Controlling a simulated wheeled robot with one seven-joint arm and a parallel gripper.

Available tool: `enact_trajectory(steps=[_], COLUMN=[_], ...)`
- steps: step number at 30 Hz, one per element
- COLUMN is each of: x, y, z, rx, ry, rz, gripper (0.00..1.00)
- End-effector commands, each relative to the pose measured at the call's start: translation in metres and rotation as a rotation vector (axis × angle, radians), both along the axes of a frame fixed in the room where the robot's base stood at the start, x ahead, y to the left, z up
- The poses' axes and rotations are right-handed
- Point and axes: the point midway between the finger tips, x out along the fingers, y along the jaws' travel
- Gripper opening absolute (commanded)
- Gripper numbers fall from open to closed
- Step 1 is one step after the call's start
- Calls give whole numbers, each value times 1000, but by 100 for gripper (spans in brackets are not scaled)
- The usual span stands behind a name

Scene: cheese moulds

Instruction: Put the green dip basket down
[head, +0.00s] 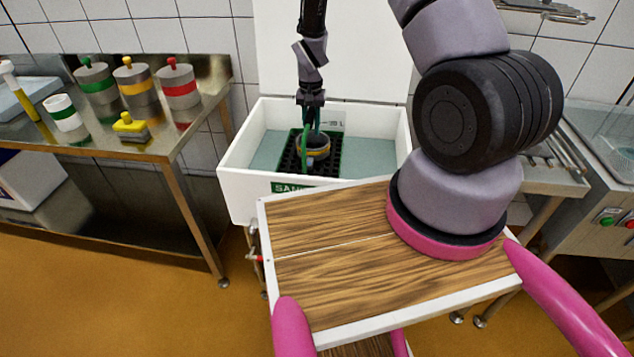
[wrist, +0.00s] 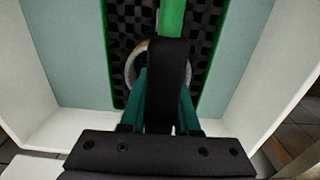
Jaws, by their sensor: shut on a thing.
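The green dip basket (head: 288,160) has a green rim and a black mesh floor. It sits inside the white sanitising basin (head: 245,195), towards the middle, and looks level. A round grey mould with a yellow band (head: 319,152) stands in it. My gripper (head: 310,122) is above the basket, shut on its green upright handle. In the wrist view the handle (wrist: 171,18) runs up between my teal fingers (wrist: 160,105), and the mesh (wrist: 125,25) lies below. My fingers hide part of the mould. I cannot tell whether the basket touches the basin floor.
Blue-green liquid or floor (head: 375,155) lies clear on both sides of the basket. The basin's white walls surround it. A steel table (head: 150,145) at left holds moulds with green, yellow and red bands. My wooden-topped base stands in front.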

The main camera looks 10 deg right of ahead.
Motion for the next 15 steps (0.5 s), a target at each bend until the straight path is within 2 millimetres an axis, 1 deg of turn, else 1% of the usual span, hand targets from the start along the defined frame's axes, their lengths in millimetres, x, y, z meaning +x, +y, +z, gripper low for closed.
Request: enact_trajectory(steps=[6, 9, 15], x=[-1, -1, 0], y=[2, 2, 2], z=[-39, -55, -69], rx=[0, 0, 0], ry=[2, 2, 0], rz=[-10, -9, -9], gripper=[0, 0, 0])
